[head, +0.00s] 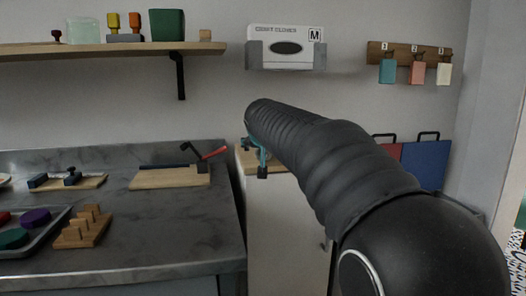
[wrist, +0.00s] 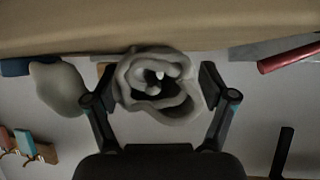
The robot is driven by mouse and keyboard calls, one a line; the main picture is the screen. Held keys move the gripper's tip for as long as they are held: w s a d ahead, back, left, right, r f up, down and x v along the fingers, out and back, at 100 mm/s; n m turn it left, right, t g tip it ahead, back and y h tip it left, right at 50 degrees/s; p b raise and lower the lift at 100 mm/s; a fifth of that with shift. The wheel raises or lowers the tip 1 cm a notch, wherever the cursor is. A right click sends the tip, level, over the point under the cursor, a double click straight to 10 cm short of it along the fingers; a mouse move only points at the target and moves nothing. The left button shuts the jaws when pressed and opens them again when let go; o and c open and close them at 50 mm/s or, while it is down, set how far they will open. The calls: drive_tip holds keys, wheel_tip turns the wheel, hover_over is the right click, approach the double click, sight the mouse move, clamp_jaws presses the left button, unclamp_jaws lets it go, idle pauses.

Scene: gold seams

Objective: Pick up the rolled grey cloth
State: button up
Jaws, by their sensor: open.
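The rolled grey cloth (wrist: 178,103) shows end-on in the wrist view as a loose spiral with a dark hollow middle. It lies at the edge of a wooden surface (wrist: 150,28), which fills the top of that picture. My gripper (wrist: 157,82) is open, with one finger on each side of the roll. The left finger looks very close to it; I cannot tell whether it touches. A gap shows at the right finger. In the head view my arm hides the cloth and most of my gripper.
A pale grey rounded object (wrist: 58,88) lies left of the fingers in the wrist view, and a red cylinder (wrist: 290,53) lies at right. In the head view, a wooden-topped cabinet (head: 282,225) stands beside the dark counter (head: 165,235). A shelf (head: 110,49) hangs above.

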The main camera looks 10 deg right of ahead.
drive_tip(key=shift+w+d+f, duration=0.1)
drive_tip(key=shift+w+f, duration=0.15)
drive_tip(key=shift+w, duration=0.2)
drive_tip(key=c, duration=1)
drive_tip(key=shift+c, duration=0.2)
